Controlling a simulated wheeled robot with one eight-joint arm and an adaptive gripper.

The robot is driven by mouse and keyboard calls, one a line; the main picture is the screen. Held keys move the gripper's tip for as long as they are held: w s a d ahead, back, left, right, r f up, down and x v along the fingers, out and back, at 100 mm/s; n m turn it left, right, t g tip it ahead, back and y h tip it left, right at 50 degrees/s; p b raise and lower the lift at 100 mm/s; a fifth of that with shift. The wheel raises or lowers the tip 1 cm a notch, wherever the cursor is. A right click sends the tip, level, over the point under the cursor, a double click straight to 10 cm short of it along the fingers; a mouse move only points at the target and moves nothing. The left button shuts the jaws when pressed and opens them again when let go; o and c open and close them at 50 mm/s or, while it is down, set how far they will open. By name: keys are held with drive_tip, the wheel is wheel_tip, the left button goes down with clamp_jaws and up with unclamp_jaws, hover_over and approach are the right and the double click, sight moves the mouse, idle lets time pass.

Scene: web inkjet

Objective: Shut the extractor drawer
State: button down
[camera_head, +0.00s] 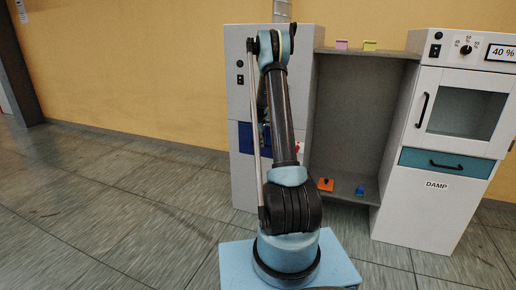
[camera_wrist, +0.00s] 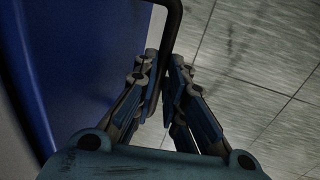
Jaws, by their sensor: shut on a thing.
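My gripper (camera_wrist: 166,78) is shut on this handle, one finger on each side of the bar. My arm hides most of the gripper in the head view. How far the drawer stands out from the cabinet cannot be told.
A right cabinet (camera_head: 437,205) labelled DAMP has a windowed door and a teal drawer (camera_head: 446,163). Between the cabinets, a grey shelf bay (camera_head: 360,110) holds small orange (camera_head: 325,184) and blue (camera_head: 360,190) items. Pink and yellow items lie on top. The floor at left is clear.

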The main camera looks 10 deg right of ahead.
drive_tip(key=shift+w+d, duration=0.3)
drive_tip(key=shift+w, duration=0.2)
drive_tip(key=c, duration=1.7)
unclamp_jaws()
drive_tip(key=shift+w, duration=0.15)
drive_tip(key=shift+o, duration=0.2)
drive_tip(key=shift+s+r, duration=0.2)
drive_tip(key=shift+r, duration=0.05)
wheel_tip(320, 180, up, 11)
drive_tip(key=s+a, duration=0.1)
drive_tip(key=shift+s, duration=0.4)
drive_tip(key=shift+a, duration=0.1)
